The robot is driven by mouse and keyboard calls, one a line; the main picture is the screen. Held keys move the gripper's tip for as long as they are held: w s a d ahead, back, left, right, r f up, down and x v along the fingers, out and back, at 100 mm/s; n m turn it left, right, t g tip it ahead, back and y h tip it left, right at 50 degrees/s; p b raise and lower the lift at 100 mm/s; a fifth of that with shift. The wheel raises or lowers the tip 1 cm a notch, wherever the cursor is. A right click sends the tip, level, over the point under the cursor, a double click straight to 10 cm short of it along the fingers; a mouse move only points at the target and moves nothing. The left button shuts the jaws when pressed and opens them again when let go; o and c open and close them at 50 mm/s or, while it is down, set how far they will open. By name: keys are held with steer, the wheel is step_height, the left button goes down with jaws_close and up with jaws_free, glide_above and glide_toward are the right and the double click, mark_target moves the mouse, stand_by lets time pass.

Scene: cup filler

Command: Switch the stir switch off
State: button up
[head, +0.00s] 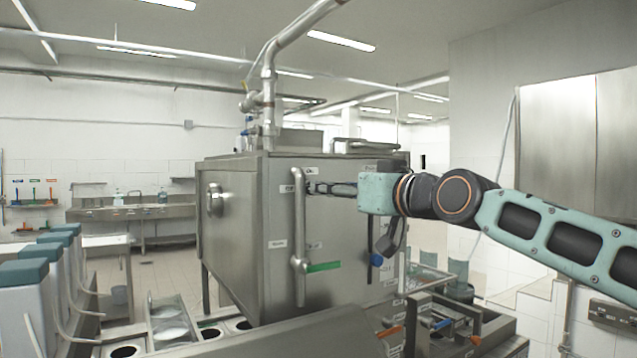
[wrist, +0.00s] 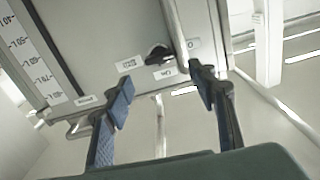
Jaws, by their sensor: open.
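A small dark switch knob (wrist: 158,53) shows in the wrist view on the steel tank's face, with small white labels around it. It looks like the stir switch, but I cannot read its setting for sure. In the head view it is not clearly visible behind the vertical pipe and my fingers. My gripper (head: 318,188) reaches in from the right, close to the tank face beside the pipe. In the wrist view my gripper (wrist: 162,92) has its two dark fingers wide apart, with nothing between them. The knob lies beyond the fingertips, between their lines; contact is not visible.
The steel tank (head: 236,240) fills the middle. A vertical pipe (head: 299,225) with a green-handled lever (head: 323,267) stands in front of its face, close to my fingers. A blue knob (head: 377,260) is below my wrist. Cup-filler machinery (head: 440,320) stands lower right.

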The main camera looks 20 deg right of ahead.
steer(key=w+a+p, duration=0.1)
steer(key=w, duration=0.5)
steer(key=shift+w+a+p, duration=0.2)
steer(key=shift+w+p, duration=0.1)
steer(key=shift+w, duration=0.1)
steer(key=c, duration=1.2)
steer(key=shift+o, duration=0.2)
steer(key=shift+f+b, duration=0.15)
steer(key=shift+b, duration=0.25)
steer(key=shift+n+b, duration=0.4)
steer(key=shift+b, duration=0.05)
steer(key=o, duration=1.2)
steer(key=shift+c, duration=0.2)
steer(key=shift+s, duration=0.1)
